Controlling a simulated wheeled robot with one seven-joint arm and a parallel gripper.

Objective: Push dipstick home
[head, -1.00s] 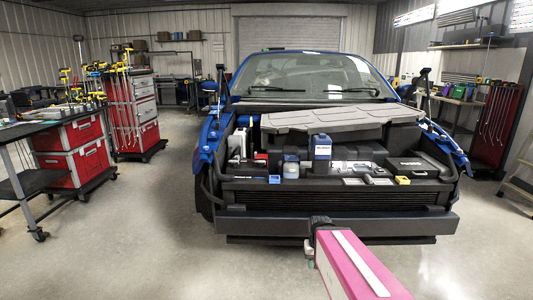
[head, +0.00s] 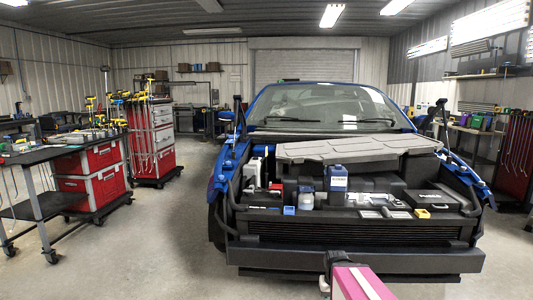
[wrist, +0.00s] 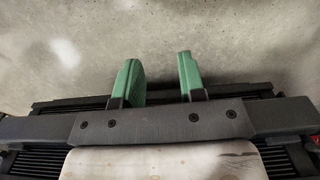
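The dipstick cannot be made out for certain in either view. The open engine bay of the blue vehicle (head: 215,185) faces me in the head view. A small yellow block (head: 422,213) sits at the bay's front right; I cannot tell whether it belongs to the dipstick. My gripper shows in the wrist view (wrist: 159,62), its two green fingers apart with only bare floor between their tips. In the head view my pink and white arm is at the bottom, in front of the bumper, and the fingers cannot be made out there.
A dark bumper (head: 400,260) spans the vehicle's front. Red tool cabinets (head: 92,170) and a dark bench (head: 50,155) stand left. The floor (head: 150,250) between is clear.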

